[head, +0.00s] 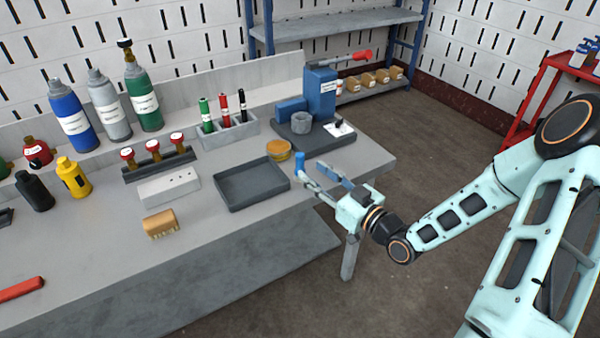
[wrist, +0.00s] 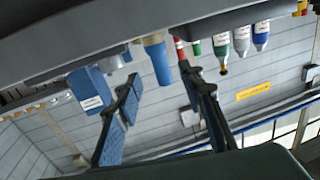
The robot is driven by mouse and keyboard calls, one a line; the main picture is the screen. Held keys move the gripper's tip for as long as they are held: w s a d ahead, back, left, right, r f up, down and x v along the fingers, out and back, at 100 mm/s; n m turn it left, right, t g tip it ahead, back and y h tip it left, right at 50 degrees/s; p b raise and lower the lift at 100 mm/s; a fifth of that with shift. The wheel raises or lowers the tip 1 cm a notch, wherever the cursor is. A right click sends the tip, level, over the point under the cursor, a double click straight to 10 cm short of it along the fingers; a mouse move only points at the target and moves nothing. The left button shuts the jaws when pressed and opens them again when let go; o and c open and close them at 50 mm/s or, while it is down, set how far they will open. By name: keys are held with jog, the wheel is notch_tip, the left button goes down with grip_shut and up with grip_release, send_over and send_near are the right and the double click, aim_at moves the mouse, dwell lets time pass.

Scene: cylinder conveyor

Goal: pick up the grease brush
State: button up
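I take the grease brush (head: 300,160) to be the upright blue handle by my fingertips at the bench's front edge in the head view. In the wrist view, which looks upside down, the blue handle (wrist: 159,63) joins a tan part towards the bench. My gripper (head: 309,171) is open. In the wrist view its two blue-padded fingers (wrist: 160,78) stand apart, with the handle beyond the tips and between them in the picture. No contact is clear. The brush's far end is hidden.
A dark empty tray (head: 251,185) and an amber jar (head: 278,150) are close by on the grey bench (head: 110,255). A blue box-shaped device (head: 320,95) stands behind. A wooden block with short pegs or bristles (head: 160,223) lies left. Open floor lies right of the bench.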

aim_at(303, 163)
jog(key=shift+r+b+x, duration=0.15)
jog(key=shift+x, duration=1.35)
jog(key=shift+r+b+x, duration=0.1)
jog(key=shift+b+x, duration=0.05)
jog(key=shift+x, duration=1.4)
jog(key=shift+s+a, duration=0.1)
grip_shut()
